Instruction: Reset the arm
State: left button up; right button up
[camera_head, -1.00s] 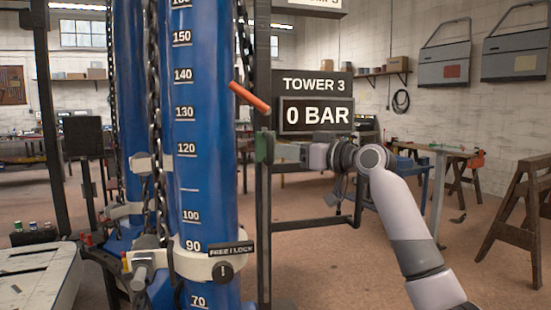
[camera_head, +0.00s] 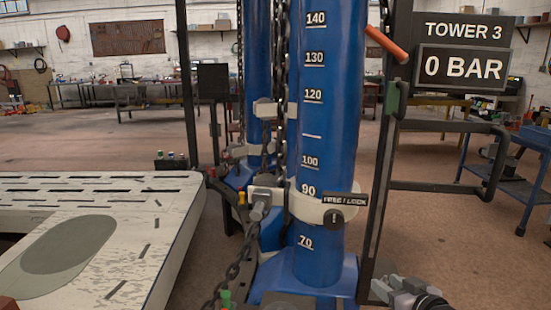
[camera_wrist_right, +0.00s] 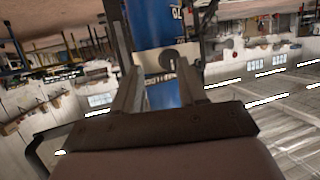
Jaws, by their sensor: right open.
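My right gripper (camera_head: 388,287) shows low at the bottom right of the head view, beside the foot of the blue tower (camera_head: 325,120). In the right wrist view my right gripper's two fingers (camera_wrist_right: 160,85) are apart with nothing held between them. That view is upside down, and the blue column (camera_wrist_right: 165,28) with its round black knob (camera_wrist_right: 169,58) shows beyond the fingers. Most of my right arm is out of the head view. My left gripper is not in view.
A pale scratched bench (camera_head: 180,215) stands at the left. A chain (camera_head: 281,90) hangs beside the tower. An orange-red lever (camera_head: 387,44) sticks out by the sign (camera_head: 463,68) reading 0 BAR. A dark bent rail (camera_head: 440,187) is at the right. Brown floor (camera_head: 420,230) is open there.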

jog(key=s+a+f+g, duration=0.1)
jog(key=s+f, duration=0.5)
jog(key=s, duration=0.3)
jog(key=s+a+f+g+h, duration=0.1)
jog(key=s+f, duration=0.4)
jog(key=s, duration=0.5)
jog(key=s+a+f, duration=0.3)
jog(key=s+f, duration=0.3)
jog(key=s, duration=0.3)
jog(key=shift+s+f+g, duration=0.35)
jog(key=shift+g, duration=0.05)
jog(key=shift+a, duration=0.1)
